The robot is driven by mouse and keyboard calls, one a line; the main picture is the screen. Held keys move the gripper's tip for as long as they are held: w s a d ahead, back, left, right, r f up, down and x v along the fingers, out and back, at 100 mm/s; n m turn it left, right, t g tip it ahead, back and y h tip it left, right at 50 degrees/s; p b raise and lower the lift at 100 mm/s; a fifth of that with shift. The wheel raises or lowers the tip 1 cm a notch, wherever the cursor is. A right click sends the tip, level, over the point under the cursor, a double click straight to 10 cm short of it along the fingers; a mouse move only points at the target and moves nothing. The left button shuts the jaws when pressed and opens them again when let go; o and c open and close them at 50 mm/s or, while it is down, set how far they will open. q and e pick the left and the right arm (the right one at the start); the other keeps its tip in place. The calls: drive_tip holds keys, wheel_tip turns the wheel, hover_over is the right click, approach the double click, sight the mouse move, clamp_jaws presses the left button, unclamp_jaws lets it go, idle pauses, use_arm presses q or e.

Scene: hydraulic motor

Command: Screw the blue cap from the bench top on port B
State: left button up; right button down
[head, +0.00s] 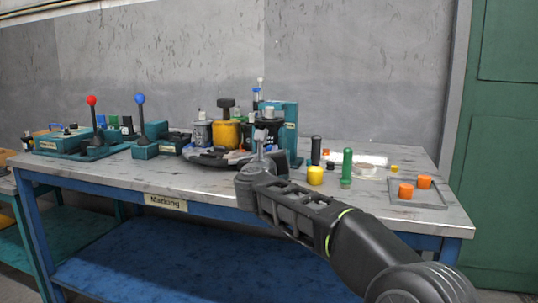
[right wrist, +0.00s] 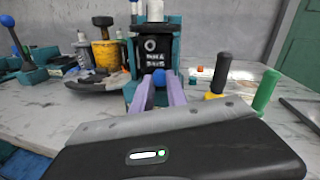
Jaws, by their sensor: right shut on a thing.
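My right gripper (head: 262,140) reaches over the front edge of the bench to the hydraulic motor's stand. In the right wrist view its two fingers (right wrist: 158,88) are shut on the blue cap (right wrist: 158,76), which sits between the fingertips. The cap is in front of the black motor body (right wrist: 152,50), which bears white lettering too small to read surely. The teal stand (head: 291,125) stands behind. Port B cannot be made out, and I cannot tell whether the cap touches it. My left gripper is not in view.
A grey tray (head: 431,203) holds orange caps. The bench's front left is clear.

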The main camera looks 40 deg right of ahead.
drive_tip(key=m+b, duration=0.4)
drive_tip(key=shift+m, duration=0.3)
idle(0.3)
drive_tip(key=c, duration=1.5)
unclamp_jaws()
drive_tip(key=shift+d, duration=0.1)
